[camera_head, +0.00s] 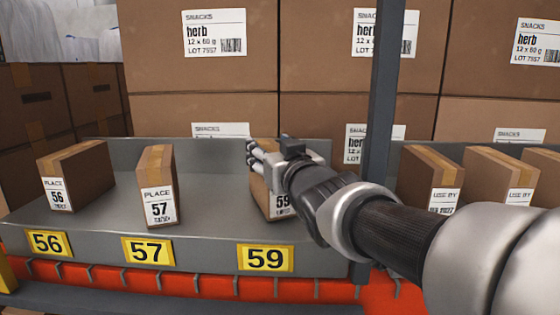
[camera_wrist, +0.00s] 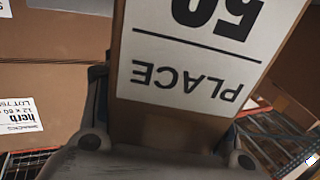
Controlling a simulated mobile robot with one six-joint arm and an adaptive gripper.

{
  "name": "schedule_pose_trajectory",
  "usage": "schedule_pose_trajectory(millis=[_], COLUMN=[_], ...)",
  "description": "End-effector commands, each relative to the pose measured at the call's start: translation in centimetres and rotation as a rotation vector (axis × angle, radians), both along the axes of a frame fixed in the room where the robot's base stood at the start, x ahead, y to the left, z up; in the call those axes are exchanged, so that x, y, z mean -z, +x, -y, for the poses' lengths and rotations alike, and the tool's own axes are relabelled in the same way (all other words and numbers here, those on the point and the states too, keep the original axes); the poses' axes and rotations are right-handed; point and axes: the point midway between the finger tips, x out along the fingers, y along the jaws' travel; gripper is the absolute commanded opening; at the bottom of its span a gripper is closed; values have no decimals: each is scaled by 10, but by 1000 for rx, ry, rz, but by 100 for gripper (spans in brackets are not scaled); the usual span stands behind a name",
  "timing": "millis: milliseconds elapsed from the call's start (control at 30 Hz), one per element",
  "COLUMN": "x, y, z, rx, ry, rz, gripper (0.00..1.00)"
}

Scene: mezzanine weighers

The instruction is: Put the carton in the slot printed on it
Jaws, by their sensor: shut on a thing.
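The brown carton (camera_head: 262,190) stands at the bay marked by the yellow 59 plate (camera_head: 265,258). Its white label, partly hidden by my arm, reads 59. My gripper (camera_head: 268,155) is shut on its upper part. In the wrist view the carton (camera_wrist: 165,130) fills the middle between my fingers, its label upside down with PLACE and a number starting with 5, cut off by the frame edge. The carton looks roughly upright; I cannot tell whether its base rests on the grey shelf (camera_head: 200,262).
Carton 56 (camera_head: 88,175) stands behind plate 56 (camera_head: 48,243), and carton 57 (camera_head: 158,190) behind plate 57 (camera_head: 147,251). A dark post (camera_head: 380,100) rises close right of my gripper. Several USE BY cartons (camera_head: 430,170) stand beyond it. Large herb boxes (camera_head: 200,75) stack behind.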

Motion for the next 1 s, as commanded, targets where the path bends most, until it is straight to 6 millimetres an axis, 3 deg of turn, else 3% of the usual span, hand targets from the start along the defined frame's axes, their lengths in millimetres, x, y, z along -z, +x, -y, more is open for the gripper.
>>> schedule_pose_trajectory(millis=[433, 467, 800, 1000], x=[6, 7, 7, 7], y=[-1, 0, 0, 0], z=[0, 0, 0, 0], rx=[-2, -1, -1, -1], ry=[2, 1, 1, 1], rz=[7, 3, 2, 2], gripper=[0, 53, 75, 75])
